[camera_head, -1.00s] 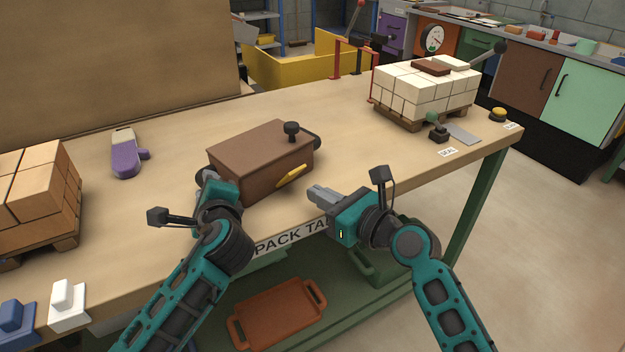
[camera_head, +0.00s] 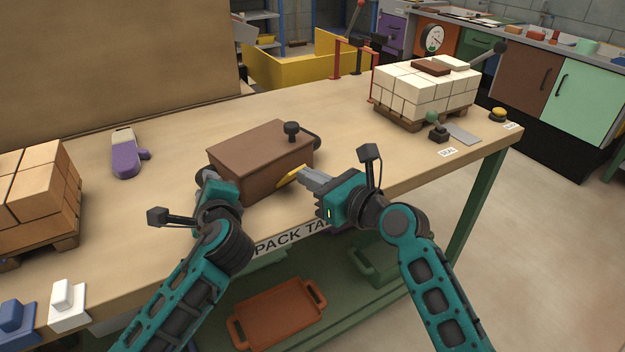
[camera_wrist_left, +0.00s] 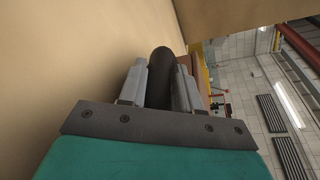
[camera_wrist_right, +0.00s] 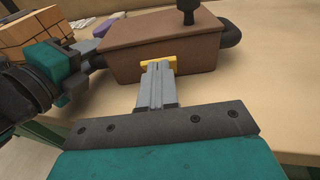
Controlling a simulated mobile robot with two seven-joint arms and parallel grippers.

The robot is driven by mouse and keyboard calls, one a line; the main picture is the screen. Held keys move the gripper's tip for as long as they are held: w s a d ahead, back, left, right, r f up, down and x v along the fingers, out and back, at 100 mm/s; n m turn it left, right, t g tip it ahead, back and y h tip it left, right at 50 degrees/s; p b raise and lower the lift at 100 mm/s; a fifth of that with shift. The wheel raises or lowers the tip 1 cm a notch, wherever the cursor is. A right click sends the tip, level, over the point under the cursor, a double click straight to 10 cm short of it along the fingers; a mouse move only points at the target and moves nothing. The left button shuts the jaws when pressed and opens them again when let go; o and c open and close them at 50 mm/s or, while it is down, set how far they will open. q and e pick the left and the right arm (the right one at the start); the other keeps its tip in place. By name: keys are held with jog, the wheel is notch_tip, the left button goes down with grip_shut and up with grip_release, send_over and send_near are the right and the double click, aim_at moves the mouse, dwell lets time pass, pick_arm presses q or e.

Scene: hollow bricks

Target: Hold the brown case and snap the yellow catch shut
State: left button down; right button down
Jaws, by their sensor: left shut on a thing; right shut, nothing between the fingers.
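The brown case (camera_head: 258,158) stands on the bench with a black knob (camera_head: 291,130) on its lid and dark handles at its ends. My left gripper (camera_head: 206,180) is shut on the case's left-end handle; the dark handle (camera_wrist_left: 162,75) shows between its fingers in the left wrist view. The yellow catch (camera_head: 290,177) is on the case's front face, slanted and partly hidden by my right gripper (camera_head: 306,176). My right gripper is shut and empty, its fingertips at the catch. In the right wrist view the catch (camera_wrist_right: 147,64) shows at the fingertips; I cannot tell whether they touch.
A purple-and-tan tool (camera_head: 125,158) lies behind left of the case. Tan bricks (camera_head: 38,190) on a pallet stand at the left, white bricks (camera_head: 420,92) on another at the back right. The bench top between the case and the white bricks is clear.

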pick_arm(q)
jog(key=shift+f, duration=0.1)
pick_arm(e)
jog(key=shift+w+a+r, duration=0.15)
jog(key=shift+a+r, duration=0.1)
jog(key=shift+r, duration=0.1)
jog(key=shift+w+a+r+g, duration=0.1)
jog(key=shift+a+r+g, duration=0.15)
jog(key=shift+g, duration=0.15)
jog(key=h, duration=0.1)
jog(key=g+h, duration=0.1)
jog(key=w+r+g, duration=0.1)
jog(key=shift+a+h, duration=0.25)
jog(key=shift+h, duration=0.15)
jog(key=shift+w+a+r, duration=0.25)
jog(key=shift+a, duration=0.05)
jog(key=shift+r, duration=0.85)
